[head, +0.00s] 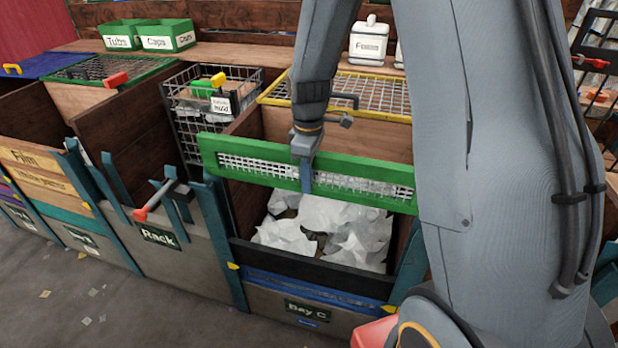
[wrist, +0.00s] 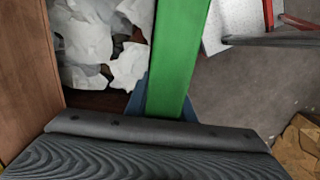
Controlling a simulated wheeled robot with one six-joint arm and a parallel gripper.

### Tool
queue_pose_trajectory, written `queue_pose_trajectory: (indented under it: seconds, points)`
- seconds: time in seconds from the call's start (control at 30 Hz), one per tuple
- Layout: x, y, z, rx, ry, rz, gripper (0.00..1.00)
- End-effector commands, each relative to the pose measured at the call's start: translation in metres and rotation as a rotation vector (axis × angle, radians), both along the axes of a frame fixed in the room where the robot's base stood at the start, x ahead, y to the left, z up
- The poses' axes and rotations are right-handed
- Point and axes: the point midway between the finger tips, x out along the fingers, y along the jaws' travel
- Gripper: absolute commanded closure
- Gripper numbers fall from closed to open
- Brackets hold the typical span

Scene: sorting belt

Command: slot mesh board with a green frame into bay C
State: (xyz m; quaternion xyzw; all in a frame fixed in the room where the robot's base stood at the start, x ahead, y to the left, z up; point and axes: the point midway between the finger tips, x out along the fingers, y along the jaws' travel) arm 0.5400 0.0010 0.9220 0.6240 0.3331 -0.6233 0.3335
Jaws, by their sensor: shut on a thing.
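The mesh board with a green frame (head: 240,150) is held upright on its long edge above the front of bay C (head: 310,312) in the head view. It spans roughly the width of the bay's opening and is slightly tilted. My gripper (head: 306,178) is shut on the middle of the board. In the wrist view the green frame (wrist: 178,60) runs away from the gripper, with a blue finger showing on either side. Bay C holds crumpled white sheets (head: 325,222) behind the board. Whether the board's ends touch the blue posts is unclear.
Blue posts (head: 222,240) flank the bay's front. A bay labelled Rack (head: 160,237) with a red-handled lever (head: 150,203) stands left. A wire basket (head: 190,130) and a yellow-framed mesh (head: 375,92) lie behind. Floor (head: 60,290) in front is mostly clear.

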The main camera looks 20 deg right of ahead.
Motion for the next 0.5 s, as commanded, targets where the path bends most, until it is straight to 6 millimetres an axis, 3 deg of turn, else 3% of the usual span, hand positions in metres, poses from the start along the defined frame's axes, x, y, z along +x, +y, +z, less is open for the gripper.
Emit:
queue_pose_trajectory:
  seconds: [0.5]
  points:
    - [0.001, 0.0, -0.058, 0.0, 0.0, 0.0, 1.0]
